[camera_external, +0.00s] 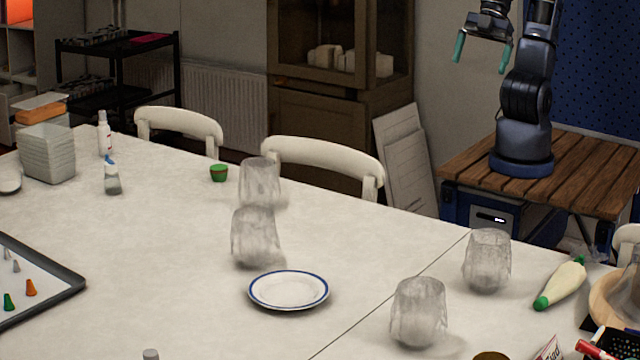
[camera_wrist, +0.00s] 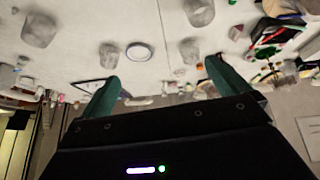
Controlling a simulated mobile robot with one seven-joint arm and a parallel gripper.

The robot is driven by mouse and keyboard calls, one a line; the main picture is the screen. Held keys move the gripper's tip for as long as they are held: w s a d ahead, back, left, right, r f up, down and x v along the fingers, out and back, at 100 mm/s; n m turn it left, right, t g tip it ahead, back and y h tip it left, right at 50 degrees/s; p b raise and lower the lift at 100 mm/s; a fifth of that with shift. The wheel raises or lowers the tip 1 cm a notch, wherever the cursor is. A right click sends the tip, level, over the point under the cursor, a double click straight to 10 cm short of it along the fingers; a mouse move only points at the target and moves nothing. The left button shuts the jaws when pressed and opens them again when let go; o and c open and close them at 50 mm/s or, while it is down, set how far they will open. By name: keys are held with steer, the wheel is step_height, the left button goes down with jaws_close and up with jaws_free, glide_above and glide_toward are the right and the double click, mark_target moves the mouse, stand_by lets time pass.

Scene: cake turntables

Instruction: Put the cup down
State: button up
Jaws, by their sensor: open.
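My gripper (camera_external: 482,52) is open and empty, raised high at the upper right, well away from the table top. Its two green fingers stand wide apart in the wrist view (camera_wrist: 160,75), with nothing between them. Several grey translucent tumbler-like cups stand on the white table: one at the back (camera_external: 259,182), one just in front of it (camera_external: 255,238), one at the right (camera_external: 487,260) and one at the front (camera_external: 418,312). A small green cup (camera_external: 219,173) stands near the far edge. I cannot tell which is the task's cup.
A blue-rimmed white plate (camera_external: 288,290) lies mid-table. A dark tray (camera_external: 62,296) with small coloured cones is at left, a green-ended pale bag (camera_external: 560,284) at right. White chairs (camera_external: 320,160) line the far edge. The table (camera_external: 180,270) has bare room left of the plate.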

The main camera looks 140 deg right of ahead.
steer(key=s+g, duration=0.1)
steer(key=s, duration=0.8)
steer(key=shift+s+a+r+g, duration=0.2)
steer(key=shift+s+r+g, duration=0.1)
steer(key=shift+s, duration=0.1)
steer(key=shift+d, duration=0.1)
